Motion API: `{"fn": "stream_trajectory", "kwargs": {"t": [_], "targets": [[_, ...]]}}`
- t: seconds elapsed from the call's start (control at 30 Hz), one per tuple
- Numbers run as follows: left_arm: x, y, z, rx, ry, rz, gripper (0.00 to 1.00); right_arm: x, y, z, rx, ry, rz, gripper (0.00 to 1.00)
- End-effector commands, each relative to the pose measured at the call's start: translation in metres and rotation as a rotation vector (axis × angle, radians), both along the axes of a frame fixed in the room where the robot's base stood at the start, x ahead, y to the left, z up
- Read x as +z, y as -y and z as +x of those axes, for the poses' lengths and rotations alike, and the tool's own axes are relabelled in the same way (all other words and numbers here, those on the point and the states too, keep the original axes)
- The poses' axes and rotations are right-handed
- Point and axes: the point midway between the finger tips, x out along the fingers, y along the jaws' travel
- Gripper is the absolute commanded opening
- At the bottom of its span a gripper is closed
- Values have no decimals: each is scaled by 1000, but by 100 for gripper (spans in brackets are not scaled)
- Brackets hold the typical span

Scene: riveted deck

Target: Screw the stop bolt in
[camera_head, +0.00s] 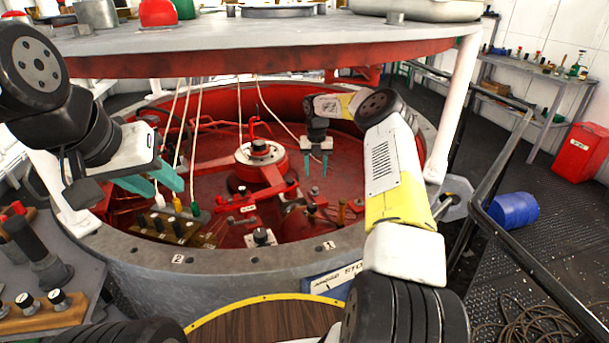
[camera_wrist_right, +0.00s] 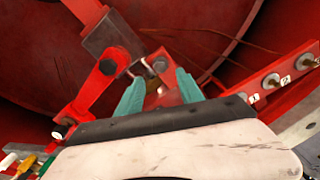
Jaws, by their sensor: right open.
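My right gripper (camera_head: 317,168) hangs fingers-down inside the round red well, with its two teal fingers apart. In the right wrist view the same gripper (camera_wrist_right: 161,88) is open over the red linkage. A small metal bolt-like end (camera_wrist_right: 160,65) shows just past and between its fingertips, at a red lever; I cannot tell whether it is the stop bolt. Nothing is visibly held. My left gripper (camera_head: 168,188) has its teal fingers apart and empty, above the well's left rim, near hanging cables.
A red central hub (camera_head: 262,155) and linkage arms fill the well. A grey rim (camera_head: 220,265) with number tags surrounds it. A round platform (camera_head: 290,47) overhangs. A red numbered bar (camera_wrist_right: 285,72) lies right of the fingers. A side table with black-handled items (camera_head: 45,255) stands left.

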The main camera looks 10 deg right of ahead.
Motion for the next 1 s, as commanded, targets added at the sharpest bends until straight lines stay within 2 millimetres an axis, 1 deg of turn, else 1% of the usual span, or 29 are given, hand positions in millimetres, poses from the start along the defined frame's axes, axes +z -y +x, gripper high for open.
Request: {"fn": "stream_trajectory", "kwargs": {"t": [0.03, 0.1, 0.3, 0.4, 0.5, 0.73, 0.77, 0.9, 0.97, 1.0], "targets": [[0, 0, 0, 0, 0, 0, 36, -10, 0, -1, -1, -4, 1, 45], [0, 0, 0, 0, 0, 0, 36, -21, 0, -1, -3, -4, 1, 45], [0, 0, 0, 0, 0, 0, 36, -51, 0, -1, -3, -3, 1, 45], [0, 0, 0, 0, 0, 0, 36, -60, 0, -1, -4, -3, 1, 45], [0, 0, 0, 0, 0, 0, 36, -64, 0, -1, -4, -2, 0, 45], [0, 0, 0, 0, 0, 0, 36, -65, 1, -1, -5, -1, 0, 45], [0, 0, 0, 0, 0, 0, 36, -65, 1, -1, -5, -1, -1, 43], [0, 0, 0, 0, 0, 0, 36, -65, 1, -1, -5, -1, -1, 15], [0, 0, 0, 0, 0, 0, 36, -65, 1, -1, -5, -1, -1, 3], [0, 0, 0, 0, 0, 0, 36, -65, 1, -1, -5, -1, -1, 0]]}}
